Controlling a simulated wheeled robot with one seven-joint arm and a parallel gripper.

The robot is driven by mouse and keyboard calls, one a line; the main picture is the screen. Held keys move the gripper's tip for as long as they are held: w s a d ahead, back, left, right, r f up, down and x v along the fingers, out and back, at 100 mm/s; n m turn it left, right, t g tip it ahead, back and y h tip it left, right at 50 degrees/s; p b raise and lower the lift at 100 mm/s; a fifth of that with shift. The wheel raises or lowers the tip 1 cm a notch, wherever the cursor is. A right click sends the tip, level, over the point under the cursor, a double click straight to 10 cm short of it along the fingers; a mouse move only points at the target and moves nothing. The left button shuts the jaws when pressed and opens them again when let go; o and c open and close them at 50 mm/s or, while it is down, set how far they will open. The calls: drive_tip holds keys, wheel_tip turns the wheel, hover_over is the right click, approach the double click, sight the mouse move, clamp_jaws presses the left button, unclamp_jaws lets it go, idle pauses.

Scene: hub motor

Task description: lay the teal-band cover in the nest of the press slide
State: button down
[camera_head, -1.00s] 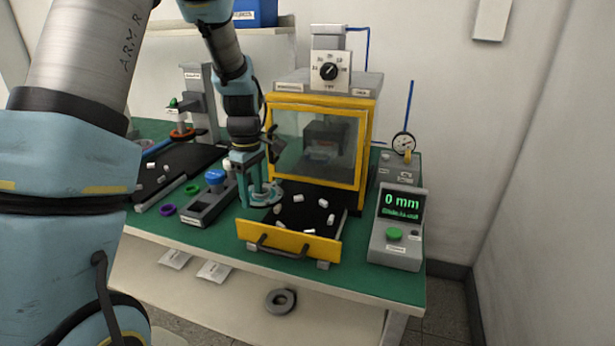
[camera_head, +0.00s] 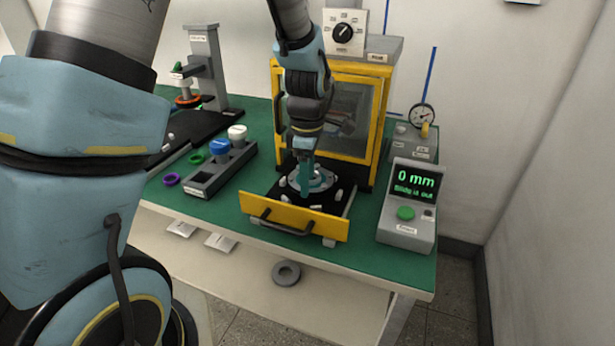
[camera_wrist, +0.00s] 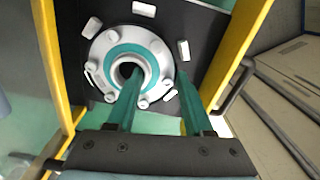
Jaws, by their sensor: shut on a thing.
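The teal-band cover (camera_wrist: 104,54) is a pale grey disc with a teal ring, round bosses and a central bore. It also shows in the head view (camera_head: 323,185), over the black bed of the pulled-out press slide (camera_head: 284,203). White blocks (camera_wrist: 183,51) stand around the cover in the wrist view. My gripper (camera_wrist: 158,76) is shut on the cover's rim wall, one finger at the bore and one outside. In the head view my gripper (camera_head: 306,180) points down over the slide. I cannot tell whether the cover touches the bed; the nest under it is hidden.
The yellow-framed press (camera_head: 335,120) stands behind the slide. A control box (camera_head: 408,215) at right reads "0 mm" and "Slide is out". At left are a grey holder (camera_head: 205,182) with blue-topped and white-topped pieces, and purple (camera_head: 172,179) and green rings.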

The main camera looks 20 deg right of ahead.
drive_tip(key=shift+f, duration=0.1)
idle(0.3)
drive_tip(key=shift+f, duration=0.45)
drive_tip(key=shift+f+b, duration=0.2)
drive_tip(key=shift+b, duration=0.1)
drive_tip(key=shift+f, duration=0.3)
drive_tip(key=shift+f, duration=0.25)
idle(0.4)
drive_tip(key=shift+c, duration=1)
unclamp_jaws()
